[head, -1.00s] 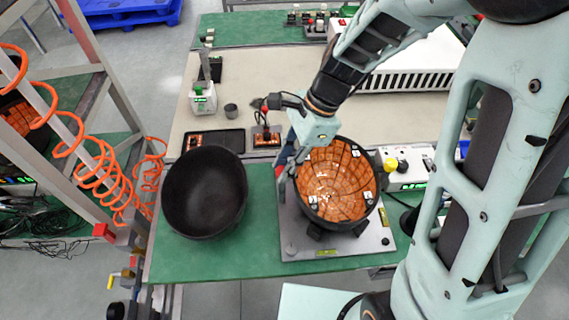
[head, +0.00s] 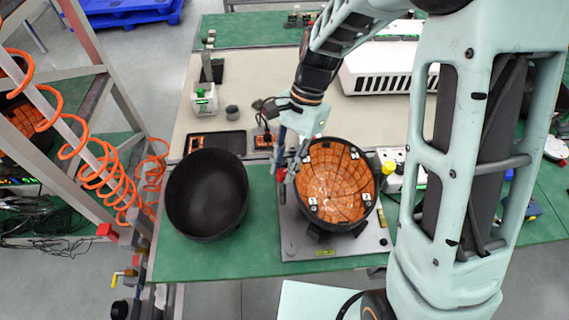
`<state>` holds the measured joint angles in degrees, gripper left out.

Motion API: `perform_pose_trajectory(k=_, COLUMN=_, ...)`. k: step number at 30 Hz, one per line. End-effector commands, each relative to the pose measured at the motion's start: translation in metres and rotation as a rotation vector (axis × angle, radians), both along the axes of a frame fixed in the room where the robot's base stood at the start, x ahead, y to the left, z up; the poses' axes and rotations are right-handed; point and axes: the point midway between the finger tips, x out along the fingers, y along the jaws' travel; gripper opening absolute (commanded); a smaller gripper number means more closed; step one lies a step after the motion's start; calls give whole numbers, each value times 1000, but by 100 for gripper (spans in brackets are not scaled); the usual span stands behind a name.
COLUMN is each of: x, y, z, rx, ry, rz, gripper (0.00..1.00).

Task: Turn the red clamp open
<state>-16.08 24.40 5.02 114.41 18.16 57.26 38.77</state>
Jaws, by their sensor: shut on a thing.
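The red clamp (head: 281,174) shows only as a small red patch at the left rim of the orange-lined bowl (head: 336,183). My gripper (head: 286,174) reaches down at that rim and is shut on the red clamp. The fingers hide most of the clamp, so its exact angle cannot be read. The bowl has a black outer shell and tilts toward the camera on a grey base plate (head: 300,244).
An empty black bowl (head: 206,194) stands to the left on the green mat. A white box with yellow and green knobs (head: 392,167) stands right of the orange-lined bowl.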

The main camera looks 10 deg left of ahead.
Motion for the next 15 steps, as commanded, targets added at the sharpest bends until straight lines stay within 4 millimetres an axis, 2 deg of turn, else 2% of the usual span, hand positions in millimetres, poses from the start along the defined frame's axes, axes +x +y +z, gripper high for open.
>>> perform_pose_trajectory(k=15, x=1, y=4, z=1, rx=1, ry=-2, rz=492, gripper=0)
